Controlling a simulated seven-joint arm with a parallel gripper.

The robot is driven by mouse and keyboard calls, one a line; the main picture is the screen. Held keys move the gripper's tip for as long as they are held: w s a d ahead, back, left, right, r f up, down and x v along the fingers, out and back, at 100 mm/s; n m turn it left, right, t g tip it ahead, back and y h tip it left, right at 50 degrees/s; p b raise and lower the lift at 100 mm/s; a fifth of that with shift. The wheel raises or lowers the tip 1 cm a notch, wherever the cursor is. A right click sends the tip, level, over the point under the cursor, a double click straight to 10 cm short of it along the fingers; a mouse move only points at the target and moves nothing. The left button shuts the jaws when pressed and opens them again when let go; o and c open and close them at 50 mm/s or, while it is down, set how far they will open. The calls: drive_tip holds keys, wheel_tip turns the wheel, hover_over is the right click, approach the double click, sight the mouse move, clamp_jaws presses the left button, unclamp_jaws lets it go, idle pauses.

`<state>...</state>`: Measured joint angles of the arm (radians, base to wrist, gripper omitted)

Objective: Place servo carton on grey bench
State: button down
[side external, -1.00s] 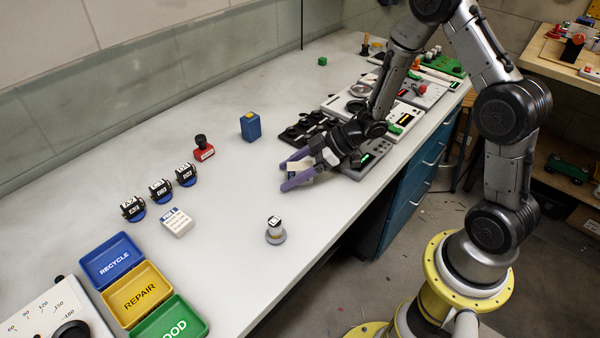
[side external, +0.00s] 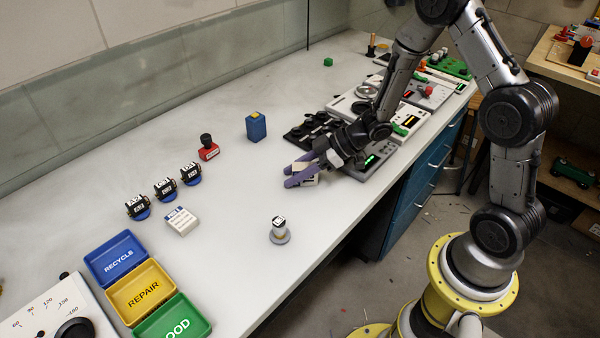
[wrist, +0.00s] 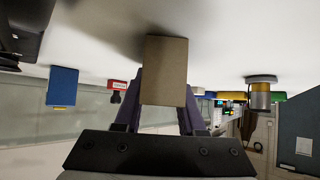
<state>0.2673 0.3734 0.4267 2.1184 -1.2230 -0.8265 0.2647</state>
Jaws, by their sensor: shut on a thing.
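The servo carton (wrist: 165,70) is a small box whose plain tan face fills the middle of the wrist view. It shows as a pale box (side external: 307,179) in the side view, partly hidden by the fingers. My gripper (side external: 300,175) has purple fingers and is shut on the carton, one finger on each side. The carton is low over the grey bench (side external: 235,190), close to the front edge. A dark shadow lies beside it in the wrist view. I cannot tell whether its underside touches the bench.
A silver cylinder on a round base (side external: 279,232) stands near the front edge. Dark and grey devices (side external: 372,160) crowd the right. Bench between is clear.

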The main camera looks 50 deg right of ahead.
drive_tip(key=shift+r, duration=0.4)
wheel_tip(320, 180, up, 2)
drive_tip(key=shift+r, duration=0.1)
drive_tip(key=s+d+r, duration=0.1)
drive_tip(key=s+r, duration=0.9)
drive_tip(key=s, duration=0.3)
drive_tip(key=m+t+h, duration=0.2)
drive_tip(key=m, duration=0.1)
hover_over(294, 166)
drive_tip(key=s+a, duration=0.4)
wheel_tip(294, 166, down, 5)
drive_tip(key=w+d+f+m+h, duration=0.2)
drive_tip(key=w+f+m, duration=0.1)
drive_tip(key=shift+w+d+f+t+h, duration=0.15)
drive_tip(key=shift+d+t+h, duration=0.15)
drive_tip(key=shift+h, duration=0.1)
drive_tip(key=d+m+h, duration=0.1)
drive_tip(key=w+d+f+m+h, duration=0.1)
drive_tip(key=d, duration=0.1)
drive_tip(key=d+f+m, duration=0.1)
drive_tip(key=d, duration=0.1)
drive_tip(key=shift+w+d+t+h, duration=0.2)
drive_tip(key=shift+d+t+h, duration=0.1)
drive_tip(key=shift+h, duration=0.1)
